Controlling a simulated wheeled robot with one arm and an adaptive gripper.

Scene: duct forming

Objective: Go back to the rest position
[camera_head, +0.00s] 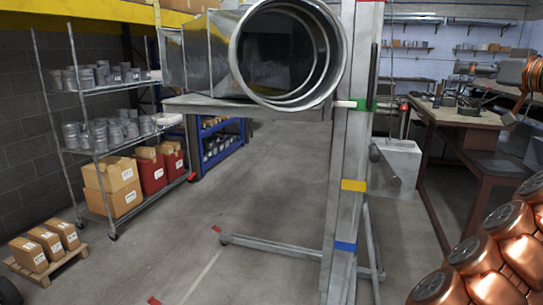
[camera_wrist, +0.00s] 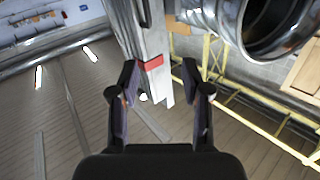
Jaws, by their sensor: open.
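My gripper (camera_wrist: 159,80) shows in the wrist view with its two dark fingers spread apart and nothing between them. Beyond the fingers is a grey metal post (camera_wrist: 150,45) with a red band, which the fingers do not visibly touch. In the head view the upright post (camera_head: 351,150) carries green, yellow and blue bands. A round metal duct (camera_head: 287,55) is at the top, left of the post. The duct's round opening also shows at the top right of the wrist view (camera_wrist: 232,30). Copper-coloured parts of my arm show at the lower right of the head view.
A wire shelf (camera_head: 110,150) with cans and boxes stands at the left. A small pallet (camera_head: 45,262) with boxes is on the floor. A brown workbench (camera_head: 460,118) is at the right. The post's base bar (camera_head: 270,245) lies along the floor. Floor left of it is mostly clear.

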